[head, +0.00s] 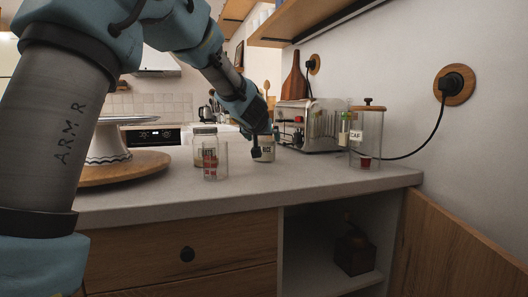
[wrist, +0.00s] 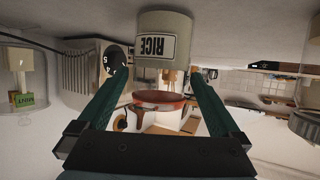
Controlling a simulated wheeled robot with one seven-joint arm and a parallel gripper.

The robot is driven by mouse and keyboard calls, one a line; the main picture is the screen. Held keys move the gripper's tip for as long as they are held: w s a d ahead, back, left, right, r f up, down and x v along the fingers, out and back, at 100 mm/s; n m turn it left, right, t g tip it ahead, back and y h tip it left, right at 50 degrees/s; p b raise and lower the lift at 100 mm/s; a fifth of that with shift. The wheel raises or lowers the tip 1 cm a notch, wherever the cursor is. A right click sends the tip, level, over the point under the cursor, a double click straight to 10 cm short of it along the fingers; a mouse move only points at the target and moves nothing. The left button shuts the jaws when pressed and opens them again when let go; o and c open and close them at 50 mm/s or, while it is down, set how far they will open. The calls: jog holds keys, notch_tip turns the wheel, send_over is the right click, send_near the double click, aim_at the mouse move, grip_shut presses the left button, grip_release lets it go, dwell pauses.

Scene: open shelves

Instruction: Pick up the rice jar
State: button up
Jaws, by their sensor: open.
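The rice jar (head: 264,150) is a small pale jar with a dark RICE label, standing on the grey counter beside the toaster. In the wrist view the rice jar (wrist: 160,42) is at the top centre, at the far ends of the fingers. My gripper (head: 259,140) is at the jar in the head view and partly covers it. In the wrist view my gripper (wrist: 157,62) is open, one dark green finger on each side. I cannot tell whether either finger touches the jar. A reddish-brown rounded piece (wrist: 158,99) shows between the fingers; I cannot tell whether it is the jar's lid.
A clear labelled jar (head: 215,160) stands left of the rice jar. A toaster (head: 318,128) and a lidded glass canister (head: 367,138) stand to the right. A cake stand (head: 108,142) on a round board is at left. The counter front (head: 290,185) is clear.

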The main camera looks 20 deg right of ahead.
jog(key=shift+x, duration=2)
jog(key=shift+r, duration=0.2)
grip_shut()
